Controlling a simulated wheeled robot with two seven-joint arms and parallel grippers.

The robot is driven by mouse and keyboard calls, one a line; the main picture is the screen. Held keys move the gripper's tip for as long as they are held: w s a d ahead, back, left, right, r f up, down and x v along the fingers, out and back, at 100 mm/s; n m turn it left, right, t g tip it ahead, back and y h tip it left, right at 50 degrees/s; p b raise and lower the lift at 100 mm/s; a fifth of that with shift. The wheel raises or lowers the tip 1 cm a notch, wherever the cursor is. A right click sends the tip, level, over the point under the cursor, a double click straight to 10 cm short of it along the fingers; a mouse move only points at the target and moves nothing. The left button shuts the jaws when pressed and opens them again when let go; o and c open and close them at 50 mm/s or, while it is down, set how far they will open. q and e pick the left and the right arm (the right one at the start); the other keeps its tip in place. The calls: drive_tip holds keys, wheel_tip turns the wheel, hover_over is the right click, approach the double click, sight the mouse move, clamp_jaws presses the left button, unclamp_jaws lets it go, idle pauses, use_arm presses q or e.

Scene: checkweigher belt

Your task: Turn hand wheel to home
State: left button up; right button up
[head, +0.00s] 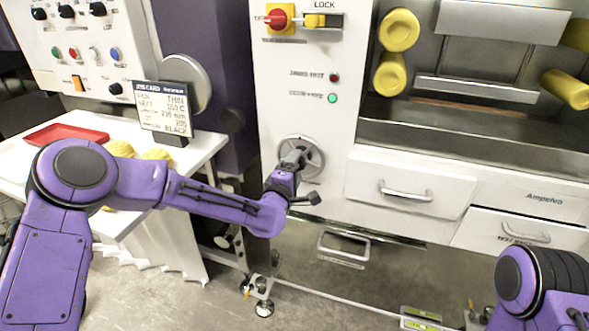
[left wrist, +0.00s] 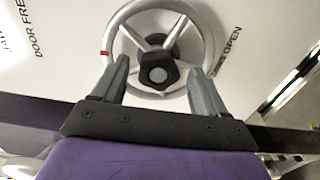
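The hand wheel (head: 315,157) is a grey ring with spokes on the white front panel of the machine, below the red and green lamps. In the left wrist view the hand wheel (left wrist: 208,40) has a dark hub with a grey centre, and a red mark on its rim at the left. My left gripper (head: 298,157) is in front of the wheel; in the left wrist view its two fingers (left wrist: 157,75) are spread either side of the hub, over the lower wheel. I cannot tell whether they touch it. My right gripper is not in view.
A red-and-yellow switch (head: 279,18) and a yellow lock handle (head: 316,21) sit above the wheel. Drawers with handles (head: 405,191) are to the right. A side table (head: 112,232) with a red tray (head: 66,133) and a sign (head: 162,106) stands left.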

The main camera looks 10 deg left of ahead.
use_arm(q)
drive_tip(key=s+a+b, duration=0.1)
drive_tip(key=s, duration=0.9)
drive_tip(key=shift+s, duration=0.2)
